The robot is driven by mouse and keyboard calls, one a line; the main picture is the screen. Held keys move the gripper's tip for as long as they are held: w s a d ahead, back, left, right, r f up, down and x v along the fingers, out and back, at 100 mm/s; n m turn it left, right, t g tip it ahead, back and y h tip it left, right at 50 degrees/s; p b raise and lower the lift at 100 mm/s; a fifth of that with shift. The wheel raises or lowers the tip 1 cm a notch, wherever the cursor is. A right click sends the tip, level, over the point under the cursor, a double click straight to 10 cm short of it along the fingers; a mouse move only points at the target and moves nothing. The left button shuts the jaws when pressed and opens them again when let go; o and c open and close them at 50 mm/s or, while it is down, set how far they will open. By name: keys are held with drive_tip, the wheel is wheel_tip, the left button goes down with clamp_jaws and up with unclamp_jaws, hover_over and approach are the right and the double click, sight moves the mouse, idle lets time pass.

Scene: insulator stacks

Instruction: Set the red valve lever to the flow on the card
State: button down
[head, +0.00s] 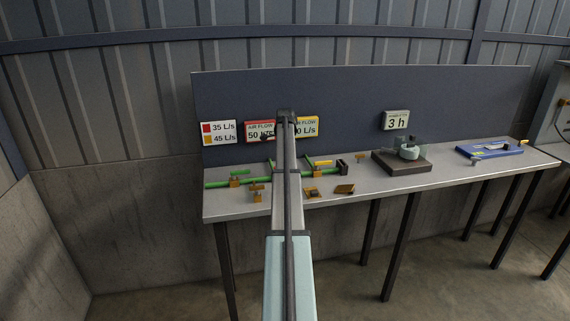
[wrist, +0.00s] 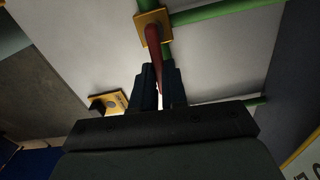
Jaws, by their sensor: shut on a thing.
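In the wrist view, the red valve lever (wrist: 155,60) runs from a yellow valve body (wrist: 152,27) on a green pipe to between the fingers of my gripper (wrist: 158,80). My gripper is shut on the lever. In the head view my own arm hides the red lever and the gripper. The card (head: 218,132) on the back panel shows red 35 L/s and yellow 45 L/s. A red-bordered air flow display (head: 260,131) seems to read 50 L/s, partly covered by my arm. A yellow-bordered display (head: 306,126) is also partly covered; its first digit is hidden.
The green pipe (head: 218,184) with brass valves lies along the left of the grey bench (head: 240,208). Loose brass parts (head: 344,189) lie in front. A dark-based device (head: 402,162) and a blue tray (head: 490,149) stand to the right. A "3 h" sign (head: 396,121) hangs behind.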

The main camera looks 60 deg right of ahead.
drive_tip(key=m, duration=0.2)
drive_tip(key=a+m, duration=0.1)
drive_tip(key=m, duration=0.1)
drive_tip(key=shift+s+a, duration=0.1)
drive_tip(key=shift+s, duration=0.25)
drive_tip(key=c, duration=1.2)
unclamp_jaws()
drive_tip(key=shift+o, duration=0.2)
drive_tip(key=shift+r, duration=0.15)
wheel_tip(320, 180, up, 14)
drive_tip(key=shift+f, duration=0.2)
